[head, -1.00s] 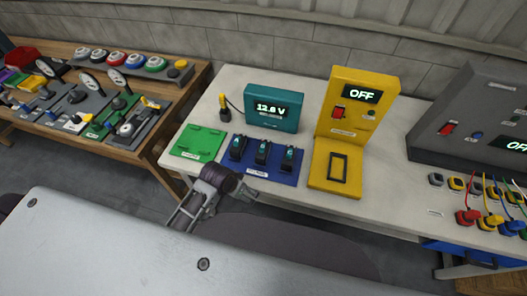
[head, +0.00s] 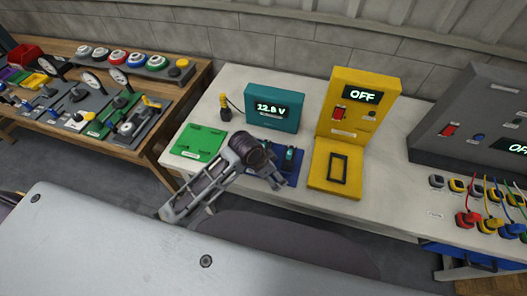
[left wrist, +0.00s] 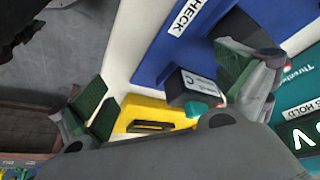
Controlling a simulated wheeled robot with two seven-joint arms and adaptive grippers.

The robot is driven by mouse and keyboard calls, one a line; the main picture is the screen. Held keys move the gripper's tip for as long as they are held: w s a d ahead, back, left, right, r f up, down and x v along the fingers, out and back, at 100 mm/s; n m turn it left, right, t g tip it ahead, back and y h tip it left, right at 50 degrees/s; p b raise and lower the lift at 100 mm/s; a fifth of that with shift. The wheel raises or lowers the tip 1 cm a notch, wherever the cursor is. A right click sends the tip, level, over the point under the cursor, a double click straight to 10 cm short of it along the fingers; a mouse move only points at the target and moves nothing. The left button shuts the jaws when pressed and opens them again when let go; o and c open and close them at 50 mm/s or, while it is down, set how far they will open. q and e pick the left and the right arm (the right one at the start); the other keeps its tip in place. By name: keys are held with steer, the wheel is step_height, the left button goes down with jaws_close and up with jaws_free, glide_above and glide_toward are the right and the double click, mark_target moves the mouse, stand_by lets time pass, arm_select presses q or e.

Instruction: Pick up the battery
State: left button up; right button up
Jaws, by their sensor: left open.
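In the head view a dark battery with a teal top (head: 290,155) stands at the right end of the blue tray (head: 296,177). My left arm hides the rest of the tray, where two more batteries stood earlier. My left gripper (head: 277,180) is open over the tray's front part. In the left wrist view a battery labelled C (left wrist: 190,88) stands on the blue tray (left wrist: 190,45), between the open fingers of the left gripper (left wrist: 168,88) and apart from the left finger. Contact with the right finger cannot be told. My right gripper is not in view.
A teal meter (head: 275,115) stands behind the tray. A green plate (head: 198,143) lies left of it. A yellow unit reading OFF (head: 352,120) with a dark-framed slot (head: 338,168) stands to the right.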

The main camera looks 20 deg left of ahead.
arm_select(q)
steer(key=shift+w+d+r+m, duration=0.7)
steer(key=shift+d+r, duration=0.05)
steer(key=shift+w+d+r+m+g, duration=0.4)
steer(key=shift+w+d+r+m, duration=0.35)
steer(key=shift+m, duration=0.25)
steer(key=shift+w+r+m, duration=0.45)
steer(key=shift+r+m, duration=0.05)
steer(key=shift+m, duration=0.1)
steer(key=w+a+r+m+g+y, duration=0.2)
steer(key=w+a+r+m+y, duration=0.1)
steer(key=w+a+r, duration=0.4)
steer(key=shift+a+r+m+p, duration=0.3)
steer(key=shift+a+m+p, duration=0.1)
steer(key=shift+a+m, duration=0.55)
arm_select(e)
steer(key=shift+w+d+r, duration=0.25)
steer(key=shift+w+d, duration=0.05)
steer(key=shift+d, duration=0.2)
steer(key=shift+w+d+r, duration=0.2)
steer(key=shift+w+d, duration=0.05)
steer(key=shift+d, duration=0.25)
